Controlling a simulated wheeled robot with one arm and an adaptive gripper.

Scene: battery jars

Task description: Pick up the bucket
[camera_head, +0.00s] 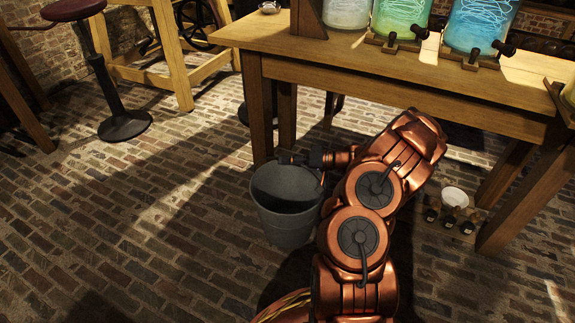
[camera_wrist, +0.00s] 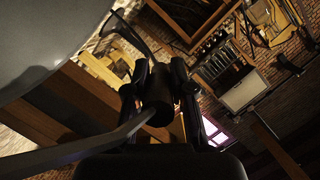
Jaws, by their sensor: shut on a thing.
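The grey metal bucket (camera_head: 287,222) stands upright beside the near left table leg in the head view. It looks empty. I cannot tell whether its base touches the floor. My gripper (camera_head: 290,158) is just above the bucket's far rim. In the wrist view, my gripper (camera_wrist: 160,82) is shut on the dark cylindrical grip (camera_wrist: 156,98) of the bucket's wire handle (camera_wrist: 90,146). The bucket's pale grey wall also fills the upper left of the wrist view (camera_wrist: 45,38).
A wooden table (camera_head: 290,42) holds blue and green glass jars (camera_head: 400,17) above and behind the bucket. A small rack with a white cup (camera_head: 454,197) sits under it. A red-topped stool (camera_head: 124,124) stands at left. The brick floor (camera_head: 110,220) left of the bucket is clear.

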